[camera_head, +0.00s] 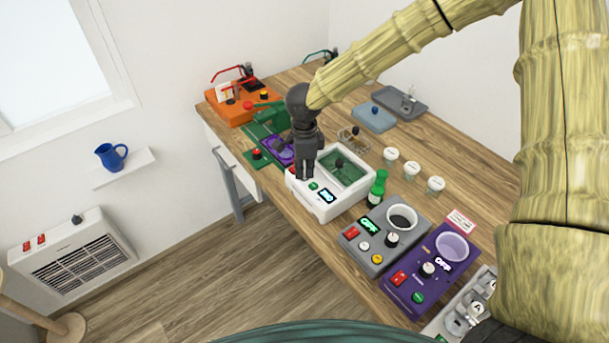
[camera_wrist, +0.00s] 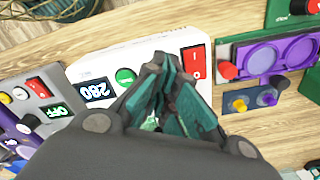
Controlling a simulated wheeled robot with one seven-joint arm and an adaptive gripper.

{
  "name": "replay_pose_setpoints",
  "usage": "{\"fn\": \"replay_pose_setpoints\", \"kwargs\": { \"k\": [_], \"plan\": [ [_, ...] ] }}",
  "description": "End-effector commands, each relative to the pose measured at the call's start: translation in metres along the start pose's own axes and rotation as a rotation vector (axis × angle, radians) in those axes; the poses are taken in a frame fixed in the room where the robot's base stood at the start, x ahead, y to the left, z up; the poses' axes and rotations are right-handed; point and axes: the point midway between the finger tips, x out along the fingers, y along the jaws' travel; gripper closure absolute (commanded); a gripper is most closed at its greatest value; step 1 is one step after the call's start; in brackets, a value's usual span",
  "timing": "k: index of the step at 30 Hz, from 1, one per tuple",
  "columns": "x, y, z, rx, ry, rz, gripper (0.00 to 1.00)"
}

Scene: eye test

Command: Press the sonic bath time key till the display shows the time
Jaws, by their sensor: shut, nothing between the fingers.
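The white sonic bath (camera_head: 325,212) stands on the wooden bench, with a rectangular tank holding something green. Its front panel has a round green key (camera_head: 313,186), a lit display (camera_head: 327,196) and a red switch. In the wrist view the green key (camera_wrist: 125,76), the display (camera_wrist: 97,91) and the red rocker switch (camera_wrist: 194,64) show clearly. The display shows digits, seemingly 280, turned in the picture. My gripper (camera_head: 304,176) is shut and empty, pointing down over the panel. In the wrist view its fingertips (camera_wrist: 163,62) appear between the green key and the switch; contact cannot be told.
A green bottle (camera_head: 377,188) stands close to the bath's right. A grey unit (camera_head: 376,258) and a purple unit (camera_head: 410,290), both displays reading OFF, sit further right. Several white-lidded jars (camera_head: 411,170) stand behind. A purple device (camera_head: 277,150) is at left.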

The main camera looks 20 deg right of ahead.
Motion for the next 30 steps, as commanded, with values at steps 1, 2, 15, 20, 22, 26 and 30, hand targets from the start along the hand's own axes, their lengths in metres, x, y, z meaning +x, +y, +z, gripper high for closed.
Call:
{"fn": "replay_pose_setpoints", "kwargs": {
  "k": [1, 2, 15, 20, 22, 26, 30],
  "plan": [
    [0.0, 0.0, 0.0, 0.0, 0.0, 0.0, 1.0],
    [0.0, 0.0, 0.0, 0.0, 0.0, 0.0, 1.0],
    [-0.02, 0.0, 0.0, 0.0, -0.001, 0.0, 1.0],
    [-0.029, 0.0, 0.0, 0.0, -0.001, 0.0, 1.0],
    [-0.034, 0.0, 0.0, 0.0, -0.001, 0.0, 1.0],
    [-0.041, 0.0, 0.0, 0.0, -0.001, 0.0, 1.0],
    [-0.05, 0.0, 0.0, 0.0, -0.001, 0.0, 1.0]
  ]
}}
